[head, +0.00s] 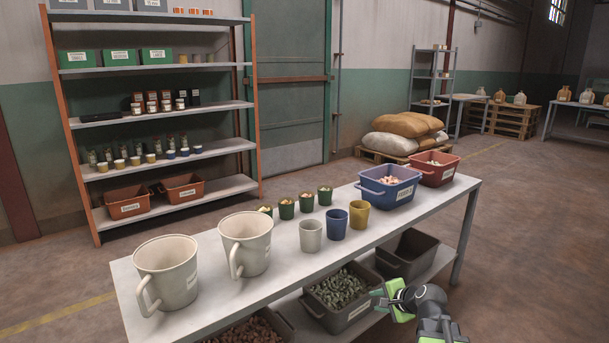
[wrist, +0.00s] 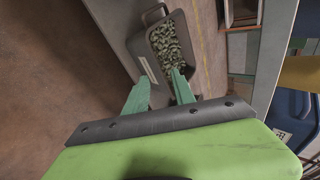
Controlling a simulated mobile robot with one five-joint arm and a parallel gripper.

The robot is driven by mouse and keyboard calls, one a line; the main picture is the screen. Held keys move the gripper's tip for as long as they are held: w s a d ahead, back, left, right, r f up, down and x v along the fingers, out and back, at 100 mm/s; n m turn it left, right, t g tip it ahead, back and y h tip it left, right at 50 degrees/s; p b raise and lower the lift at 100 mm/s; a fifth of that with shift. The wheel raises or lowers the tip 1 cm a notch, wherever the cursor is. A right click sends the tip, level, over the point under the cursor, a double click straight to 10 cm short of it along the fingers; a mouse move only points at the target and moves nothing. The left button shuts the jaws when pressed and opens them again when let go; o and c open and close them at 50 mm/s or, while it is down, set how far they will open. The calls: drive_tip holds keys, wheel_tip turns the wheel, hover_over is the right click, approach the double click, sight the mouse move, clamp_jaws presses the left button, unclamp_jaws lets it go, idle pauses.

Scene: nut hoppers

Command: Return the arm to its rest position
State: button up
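My gripper (head: 378,298) is at the lower right in the head view, in front of the table's lower shelf and near the dark bin of green nuts (head: 340,287). In the wrist view my gripper (wrist: 160,77) shows two green fingers standing apart with nothing between them. The bin of green nuts also shows in the wrist view (wrist: 166,44), beyond the fingertips. The fingers look clear of the bin, though the exact gap cannot be told. The arm reaches in from the bottom right of the head view.
The grey table (head: 285,285) holds two large cream jugs (head: 167,272), small cups, a blue bin (head: 390,187) and a red bin (head: 434,168). An empty dark bin (head: 407,256) sits on the lower shelf. The floor at right (head: 530,260) is clear.

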drive_tip(key=s+a+f+n+g+p, duration=0.1)
drive_tip(key=s+a+f+n+g, duration=0.15)
drive_tip(key=s+a+n, duration=0.4)
drive_tip(key=s+a+f+n+g+p, duration=0.1)
drive_tip(key=s+a+n+g+p, duration=0.15)
drive_tip(key=a, duration=0.75)
drive_tip(key=s+d+n+g+h, duration=0.4)
drive_tip(key=s+d+n, duration=0.1)
drive_tip(key=s+d, duration=0.2)
wheel_tip(320, 180, up, 36)
drive_tip(key=p, duration=3.6)
drive_tip(key=shift+a+r+p, duration=0.15)
drive_tip(key=shift+a+p, duration=0.2)
drive_tip(key=shift+p, duration=0.05)
